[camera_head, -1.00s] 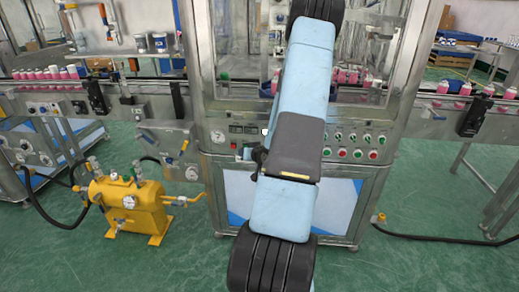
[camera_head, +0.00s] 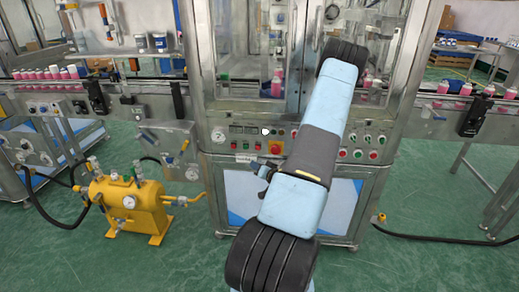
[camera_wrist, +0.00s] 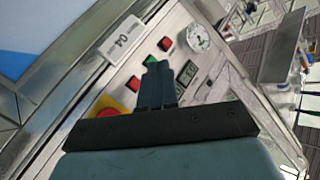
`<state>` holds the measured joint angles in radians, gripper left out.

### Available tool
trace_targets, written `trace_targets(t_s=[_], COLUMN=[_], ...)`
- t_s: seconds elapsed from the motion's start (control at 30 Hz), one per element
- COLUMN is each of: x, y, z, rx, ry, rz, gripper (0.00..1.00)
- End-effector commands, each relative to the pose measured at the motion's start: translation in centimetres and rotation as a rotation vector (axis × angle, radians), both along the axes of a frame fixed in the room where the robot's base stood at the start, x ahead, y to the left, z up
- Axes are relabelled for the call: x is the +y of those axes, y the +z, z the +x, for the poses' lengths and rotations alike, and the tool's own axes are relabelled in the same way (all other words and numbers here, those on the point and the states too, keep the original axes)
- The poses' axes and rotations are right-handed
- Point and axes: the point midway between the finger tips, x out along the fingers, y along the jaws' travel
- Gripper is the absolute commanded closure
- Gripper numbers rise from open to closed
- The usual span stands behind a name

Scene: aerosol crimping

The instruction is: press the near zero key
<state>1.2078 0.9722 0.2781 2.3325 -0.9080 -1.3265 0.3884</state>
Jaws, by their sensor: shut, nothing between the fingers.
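A control panel (camera_head: 226,150) on the front of the machine carries red and green buttons and small displays. In the wrist view a red button (camera_wrist: 165,43), a green button (camera_wrist: 150,60) and another red button (camera_wrist: 133,83) stand in a row beside a display (camera_wrist: 187,72). I cannot read which key is a zero key. My gripper (camera_wrist: 153,66) is shut and empty, its fingertips showing over the panel close to the green button and partly covering it. I cannot tell whether they touch. In the head view my gripper is small and dark before the panel's lower edge.
A yellow and red emergency stop (camera_wrist: 107,106) lies close to my fingers; it also shows in the head view (camera_head: 275,147). A round gauge (camera_wrist: 198,36) and a label plate (camera_wrist: 120,38) flank the buttons. A yellow tank (camera_head: 128,205) stands on the floor at left.

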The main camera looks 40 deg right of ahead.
Motion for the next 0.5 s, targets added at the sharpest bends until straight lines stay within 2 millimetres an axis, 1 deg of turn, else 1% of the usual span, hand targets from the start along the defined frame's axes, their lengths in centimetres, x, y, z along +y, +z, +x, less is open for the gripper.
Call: trace_targets(t_s=[0.17, 0.5], x=[-1.1, -4.2], y=[0.0, 0.0], z=[0.9, 3.5], rx=[0.0, 0.0], ry=[0.0, -0.001], rz=[-0.002, -0.002], gripper=[1.0, 1.0])
